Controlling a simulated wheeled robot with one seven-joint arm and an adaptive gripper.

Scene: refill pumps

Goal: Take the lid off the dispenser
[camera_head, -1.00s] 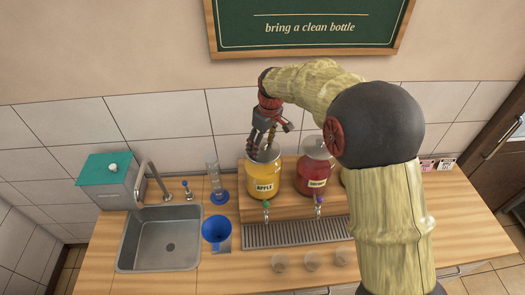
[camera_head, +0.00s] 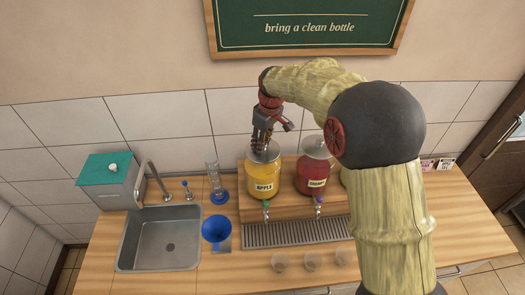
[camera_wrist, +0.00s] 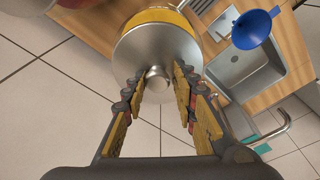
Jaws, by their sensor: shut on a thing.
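The dispenser labelled APPLE (camera_head: 264,178) is a jar of yellow juice with a green tap, standing on the wooden shelf. Its round metal lid (camera_head: 275,155) appears to sit on the jar top, and it also shows in the wrist view (camera_wrist: 150,45) with its round knob (camera_wrist: 157,88). My gripper (camera_head: 262,145) points down over this lid and is shut on the knob. In the wrist view, the fingers (camera_wrist: 158,82) stand on both sides of the knob. The fingers hide part of the lid in the head view.
A dispenser of red juice (camera_head: 312,175) stands close on the right, with its own lid. A blue funnel (camera_head: 216,229), a sink (camera_head: 160,240) and a teal-topped box (camera_head: 108,168) are to the left. A drip grille (camera_head: 290,234) and several clear cups lie in front.

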